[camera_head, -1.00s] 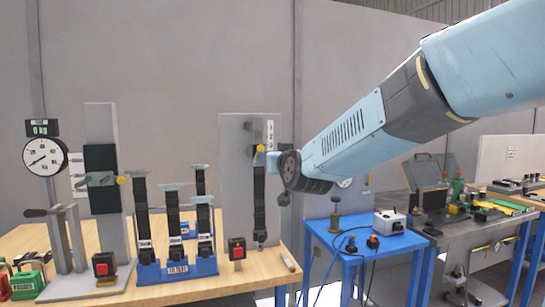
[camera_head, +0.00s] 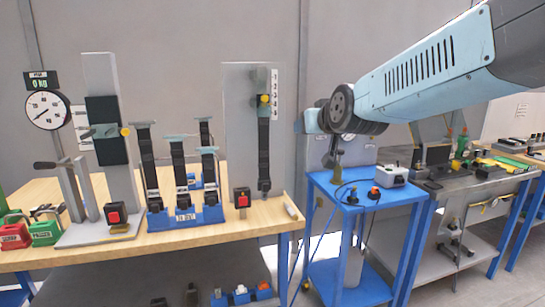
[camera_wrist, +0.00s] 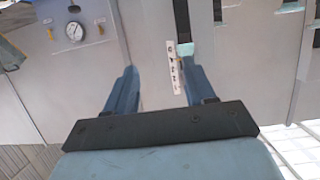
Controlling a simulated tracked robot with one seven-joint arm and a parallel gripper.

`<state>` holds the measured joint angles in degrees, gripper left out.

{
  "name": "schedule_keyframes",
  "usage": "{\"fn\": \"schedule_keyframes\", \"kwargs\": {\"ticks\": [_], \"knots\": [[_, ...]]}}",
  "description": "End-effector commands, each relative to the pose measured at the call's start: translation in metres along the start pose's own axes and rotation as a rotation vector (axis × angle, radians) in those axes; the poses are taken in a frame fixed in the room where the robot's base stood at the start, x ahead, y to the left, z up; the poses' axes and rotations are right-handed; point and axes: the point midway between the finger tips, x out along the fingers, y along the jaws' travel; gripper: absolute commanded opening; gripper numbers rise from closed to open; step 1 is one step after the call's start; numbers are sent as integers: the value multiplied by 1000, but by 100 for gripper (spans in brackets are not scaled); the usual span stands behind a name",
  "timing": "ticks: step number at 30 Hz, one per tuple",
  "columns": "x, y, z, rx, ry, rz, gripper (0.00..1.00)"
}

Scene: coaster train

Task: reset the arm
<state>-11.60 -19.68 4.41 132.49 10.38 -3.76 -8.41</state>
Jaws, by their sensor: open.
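My arm, light blue and grey, reaches in from the upper right of the head view. Its dark wrist joint hangs in front of the grey wall, above the blue table. My gripper's fingers are not clear in the head view. In the wrist view my gripper (camera_wrist: 160,90) shows two blue fingers standing well apart, with nothing between them. Beyond them, out of reach, is a grey board with a numbered white strip (camera_wrist: 172,66).
Grey benches stand at the right.

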Motion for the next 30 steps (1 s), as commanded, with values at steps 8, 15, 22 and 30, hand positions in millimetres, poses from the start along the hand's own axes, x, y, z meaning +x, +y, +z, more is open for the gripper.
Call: {"fn": "schedule_keyframes", "kwargs": {"ticks": [8, 15, 22, 30], "knots": [[-94, 47, 84, 52, -340, 78, 54], [-176, 69, 155, 124, -607, 158, 54], [-214, 74, 186, 163, -731, 197, 54], [-216, 74, 188, 166, -738, 199, 54]]}}
